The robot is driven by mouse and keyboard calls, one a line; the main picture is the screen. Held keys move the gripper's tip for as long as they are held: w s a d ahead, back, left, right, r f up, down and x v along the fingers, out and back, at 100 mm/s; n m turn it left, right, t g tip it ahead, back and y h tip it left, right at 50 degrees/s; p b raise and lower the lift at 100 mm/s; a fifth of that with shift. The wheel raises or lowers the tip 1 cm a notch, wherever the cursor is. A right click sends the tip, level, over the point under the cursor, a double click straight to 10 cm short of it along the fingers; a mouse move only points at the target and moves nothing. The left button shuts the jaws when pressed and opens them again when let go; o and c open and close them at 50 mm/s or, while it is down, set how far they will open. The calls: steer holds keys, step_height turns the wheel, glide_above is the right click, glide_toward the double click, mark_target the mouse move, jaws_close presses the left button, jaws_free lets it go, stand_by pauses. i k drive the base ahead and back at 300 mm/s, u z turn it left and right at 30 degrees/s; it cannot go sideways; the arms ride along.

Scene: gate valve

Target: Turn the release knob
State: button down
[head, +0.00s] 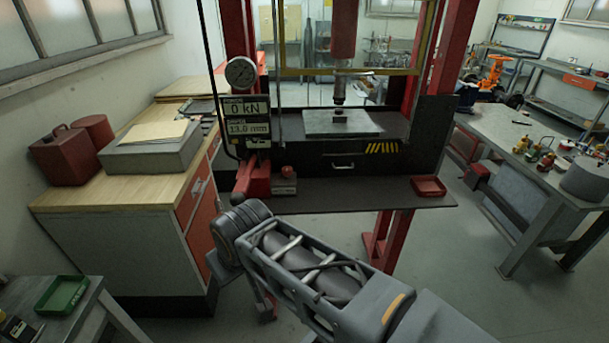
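A red press with a black bed (395,143) stands ahead in the head view. A small red knob (287,171) sits on a grey block (284,187) at the bed's front left; it looks like the release knob, but its markings are too small to read. Beside it on the left is a red body with a short lever (243,181) ending in a dark tip. My arm reaches in from the lower right, its bend just below and in front of these parts. My gripper's fingers cannot be made out; the arm hides what lies behind it.
A round gauge (241,73) hangs above a display (247,119) reading 0 kN and 13.0 mm. A red tray (428,186) lies on the shelf's right. A wooden-topped cabinet (120,189) stands close on the left, a workbench (500,137) on the right. Floor between shows clear.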

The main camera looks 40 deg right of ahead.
mark_target(287, 170)
steer(key=z, duration=2.15)
steer(key=k, duration=0.75)
steer(key=u, duration=0.8)
steer(key=i, duration=1.05)
steer(key=z, duration=1.5)
steer(key=i, duration=0.7)
steer(key=u, duration=0.85)
